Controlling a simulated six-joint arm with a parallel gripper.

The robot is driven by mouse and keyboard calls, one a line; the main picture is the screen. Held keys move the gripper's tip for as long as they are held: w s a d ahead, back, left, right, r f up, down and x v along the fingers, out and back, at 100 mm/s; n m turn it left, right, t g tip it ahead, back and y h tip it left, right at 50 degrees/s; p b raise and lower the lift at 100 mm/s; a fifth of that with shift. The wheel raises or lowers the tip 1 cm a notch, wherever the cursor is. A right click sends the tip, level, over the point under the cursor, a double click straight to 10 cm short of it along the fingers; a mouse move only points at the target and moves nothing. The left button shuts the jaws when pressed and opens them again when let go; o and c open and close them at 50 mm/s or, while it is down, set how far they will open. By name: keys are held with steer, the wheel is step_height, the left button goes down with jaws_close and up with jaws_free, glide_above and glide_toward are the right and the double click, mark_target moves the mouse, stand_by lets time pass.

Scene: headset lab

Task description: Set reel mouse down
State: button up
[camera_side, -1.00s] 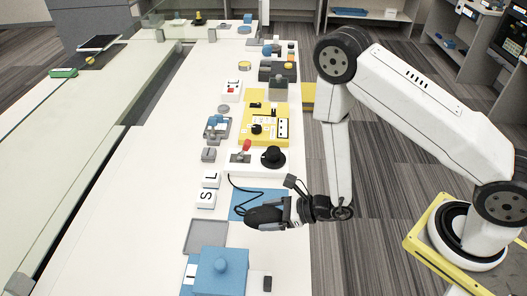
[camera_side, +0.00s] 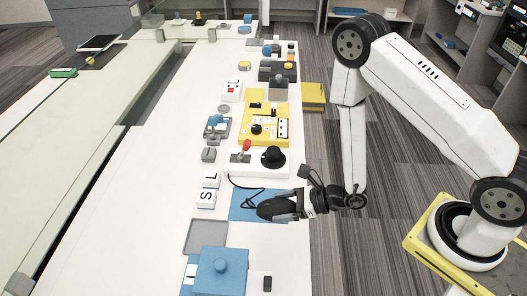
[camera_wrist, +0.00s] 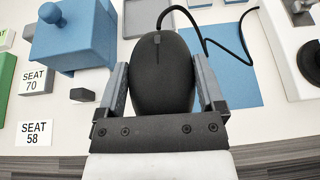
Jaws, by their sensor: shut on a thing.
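The reel mouse (camera_wrist: 162,75) is black with a scroll wheel and a black cable. In the wrist view it sits between the two grey fingers of my gripper (camera_wrist: 163,85), which is shut on its sides. In the side view my gripper (camera_side: 292,206) holds the mouse (camera_side: 275,208) over the right part of the blue mat (camera_side: 243,200), near the table's right edge. The blue mat also shows in the wrist view (camera_wrist: 235,85), right of the mouse. I cannot tell how much gap there is under the mouse. Its cable trails onto the mat.
A blue box with a round knob (camera_side: 220,272) and a grey tray (camera_side: 205,237) stand nearer the camera. A white joystick panel (camera_side: 255,160) lies just beyond the mat. White letter blocks (camera_side: 206,198) sit left of it.

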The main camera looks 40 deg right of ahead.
mark_target(289, 200)
steer(key=d, duration=0.1)
steer(key=s+d+r, duration=0.1)
steer(key=d, duration=0.2)
steer(key=shift+s+d+r, duration=0.1)
steer(key=shift+s+r, duration=0.3)
steer(key=shift+v, duration=0.85)
steer(key=shift+w, duration=0.1)
steer(key=w+f, duration=0.3)
steer(key=w, duration=0.1)
steer(key=w+a+f, duration=0.1)
steer(key=w+f, duration=0.1)
steer(key=w, duration=0.2)
steer(key=w+a+f, duration=0.1)
steer(key=w+f, duration=0.2)
steer(key=w, duration=0.1)
steer(key=shift+w+f, duration=0.65)
steer(key=shift+f, duration=0.05)
steer(key=shift+w+a+f, duration=0.1)
steer(key=shift+w+f, duration=0.2)
steer(key=shift+f, duration=1.55)
